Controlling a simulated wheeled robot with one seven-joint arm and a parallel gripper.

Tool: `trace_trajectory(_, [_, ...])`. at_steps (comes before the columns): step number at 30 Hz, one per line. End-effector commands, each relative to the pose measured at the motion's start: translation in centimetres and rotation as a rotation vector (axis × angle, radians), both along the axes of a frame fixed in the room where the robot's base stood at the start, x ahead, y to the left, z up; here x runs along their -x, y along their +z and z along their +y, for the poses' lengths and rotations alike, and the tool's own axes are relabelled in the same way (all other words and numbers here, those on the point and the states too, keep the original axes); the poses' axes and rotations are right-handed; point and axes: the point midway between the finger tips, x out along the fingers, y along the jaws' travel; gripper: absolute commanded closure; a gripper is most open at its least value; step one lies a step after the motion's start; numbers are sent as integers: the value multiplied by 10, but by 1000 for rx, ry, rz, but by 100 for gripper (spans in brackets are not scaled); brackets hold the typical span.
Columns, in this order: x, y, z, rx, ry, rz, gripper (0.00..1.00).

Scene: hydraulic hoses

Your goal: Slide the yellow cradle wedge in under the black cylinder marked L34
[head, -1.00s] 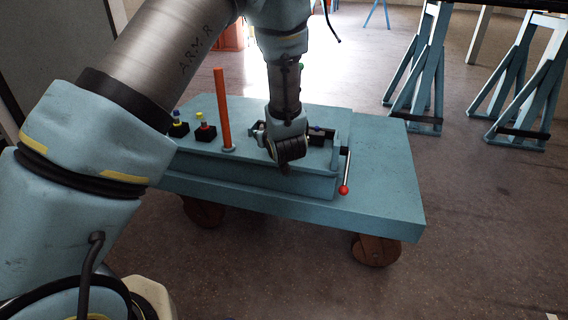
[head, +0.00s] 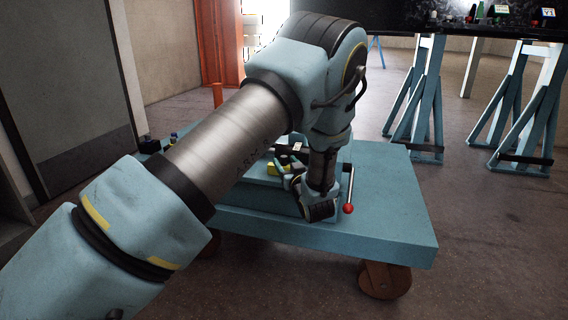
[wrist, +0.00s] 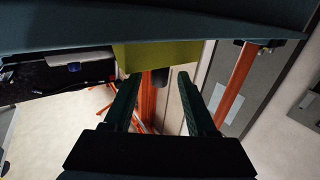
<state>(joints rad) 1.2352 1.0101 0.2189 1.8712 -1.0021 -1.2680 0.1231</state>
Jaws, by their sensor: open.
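The yellow cradle wedge (head: 277,180) sits on the blue cart, mostly hidden behind my gripper in the head view. In the wrist view the wedge (wrist: 155,53) is a yellow-green block just beyond my fingertips, under the blue edge across the top. My gripper (wrist: 158,80) is open, one finger towards each side of the wedge; I cannot tell whether they touch it. In the head view my gripper (head: 287,174) is low over the cart. Behind the wedge is a dark part with a small white label (head: 298,147); its text is unreadable, so I cannot confirm it as cylinder L34.
The wheeled blue cart (head: 390,195) has a bare right end. A lever with a red knob (head: 348,208) stands close right of my wrist. An orange post (head: 217,95) is at the cart's left. Blue trestles (head: 420,100) carry a black bench top behind.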

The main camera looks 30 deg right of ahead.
Motion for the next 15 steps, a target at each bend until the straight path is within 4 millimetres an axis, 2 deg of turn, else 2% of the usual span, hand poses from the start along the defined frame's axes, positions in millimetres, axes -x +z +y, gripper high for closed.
trace_trajectory(6, [-19, 0, -3, 0, -1, 0, 43])
trace_trajectory(15, [-22, 0, -4, 0, -1, 0, 43])
